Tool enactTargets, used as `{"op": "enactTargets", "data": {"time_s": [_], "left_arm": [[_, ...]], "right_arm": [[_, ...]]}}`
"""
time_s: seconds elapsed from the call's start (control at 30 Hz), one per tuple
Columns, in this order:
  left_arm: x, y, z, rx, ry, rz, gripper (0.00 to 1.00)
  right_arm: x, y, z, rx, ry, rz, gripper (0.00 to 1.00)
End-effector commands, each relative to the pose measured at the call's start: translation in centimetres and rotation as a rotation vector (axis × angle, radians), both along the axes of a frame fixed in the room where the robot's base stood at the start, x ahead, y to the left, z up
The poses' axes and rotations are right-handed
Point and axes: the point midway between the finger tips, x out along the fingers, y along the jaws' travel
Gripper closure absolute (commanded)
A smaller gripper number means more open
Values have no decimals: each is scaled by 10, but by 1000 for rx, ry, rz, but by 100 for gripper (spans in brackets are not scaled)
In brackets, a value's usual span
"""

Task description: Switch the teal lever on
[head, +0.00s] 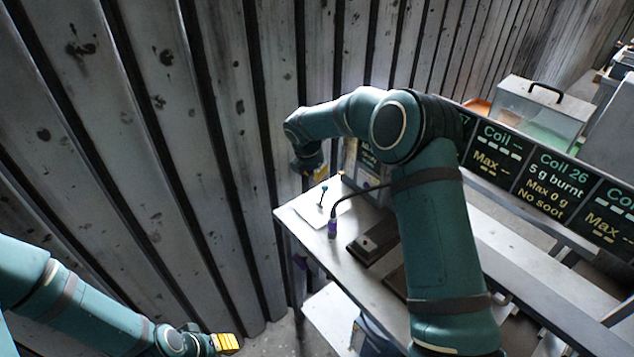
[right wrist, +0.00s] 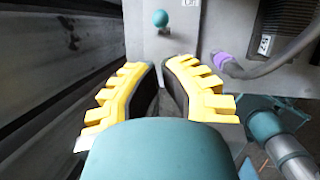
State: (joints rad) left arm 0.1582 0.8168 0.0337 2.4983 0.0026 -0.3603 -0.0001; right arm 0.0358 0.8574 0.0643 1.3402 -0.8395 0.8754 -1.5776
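The teal lever (head: 323,193) has a small ball knob on a thin stem and stands on a pale plate at the left end of the bench. Its teal ball (right wrist: 160,18) is at the top of the right wrist view, beyond the fingertips and not touched. Whether the stem leans on or off is too small to tell. My right gripper (right wrist: 162,66) is partly open, with an empty gap between its yellow fingers. In the head view the right gripper (head: 320,171) hangs near the lever, partly hidden by its wrist. My left gripper (head: 226,343) is low, far from the lever.
A dark hose with a purple collar (head: 332,228) rises close to the lever; the collar also shows in the right wrist view (right wrist: 222,60). A dark block (head: 373,243) lies on the bench. A slatted wall (head: 215,130) stands left. Black signs (head: 548,180) line the back.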

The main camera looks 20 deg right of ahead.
Motion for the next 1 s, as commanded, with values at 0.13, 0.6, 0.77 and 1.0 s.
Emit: {"op": "enactTargets", "data": {"time_s": [0.13, 0.6, 0.77, 1.0], "left_arm": [[0, 0, -1, 0, 0, 0, 53], [0, 0, -1, 0, 0, 0, 53], [0, 0, -1, 0, 0, 0, 53], [0, 0, -10, 1, 1, 0, 53]], "right_arm": [[-4, 4, 24, 0, -2, 1, 100], [-8, 6, 40, 0, 0, 0, 100], [-8, 6, 40, 0, 0, 0, 100], [-23, 23, 2, 92, 4, -77, 100]]}}
